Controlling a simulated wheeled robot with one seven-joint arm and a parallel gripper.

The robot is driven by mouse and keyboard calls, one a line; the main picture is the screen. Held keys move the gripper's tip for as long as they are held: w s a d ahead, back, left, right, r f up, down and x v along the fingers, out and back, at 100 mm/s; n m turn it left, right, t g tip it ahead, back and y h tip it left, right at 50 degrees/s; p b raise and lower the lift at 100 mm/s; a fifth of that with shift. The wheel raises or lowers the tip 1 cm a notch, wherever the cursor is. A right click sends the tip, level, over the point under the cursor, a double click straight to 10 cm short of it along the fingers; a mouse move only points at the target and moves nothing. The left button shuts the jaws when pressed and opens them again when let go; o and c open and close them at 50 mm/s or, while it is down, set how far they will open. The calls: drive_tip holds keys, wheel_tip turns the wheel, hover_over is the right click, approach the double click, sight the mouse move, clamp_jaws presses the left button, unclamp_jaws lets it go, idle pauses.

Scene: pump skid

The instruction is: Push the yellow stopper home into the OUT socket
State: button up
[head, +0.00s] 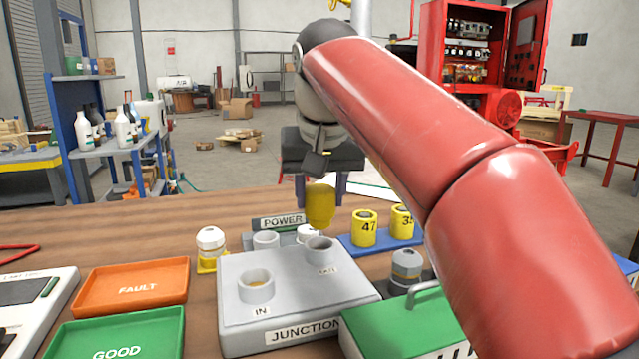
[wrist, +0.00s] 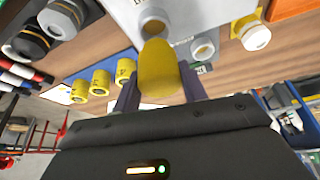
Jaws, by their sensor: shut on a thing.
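My gripper (head: 320,190) is shut on the yellow stopper (head: 320,207), whose rounded body hangs below the fingers. In the wrist view the stopper (wrist: 158,70) sits between the two dark fingers. The grey junction box (head: 345,290) has two raised round sockets. The OUT socket (head: 319,247) is at the back right, its small label hard to read; the IN socket (head: 256,287) is at the front left. The stopper shows above the OUT socket in the head view, apart from it. In the wrist view the OUT socket (wrist: 152,24) lies just beyond the stopper's end, its mouth partly covered.
Yellow numbered cylinders (head: 364,228) stand on a blue strip at right. A grey-capped fitting (head: 407,266) and green case (head: 400,325) are close right. Orange FAULT (head: 133,287) and green GOOD trays lie left.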

sight(320, 222)
wheel_tip(320, 222, down, 2)
drive_tip(key=shift+f+b, duration=0.2)
drive_tip(key=shift+b, duration=0.6)
drive_tip(key=shift+r+p, duration=0.35)
drive_tip(key=shift+p, duration=0.45)
drive_tip(key=shift+f+b, duration=1.25)
drive_tip(key=shift+f, duration=0.5)
drive_tip(key=o, duration=1.2)
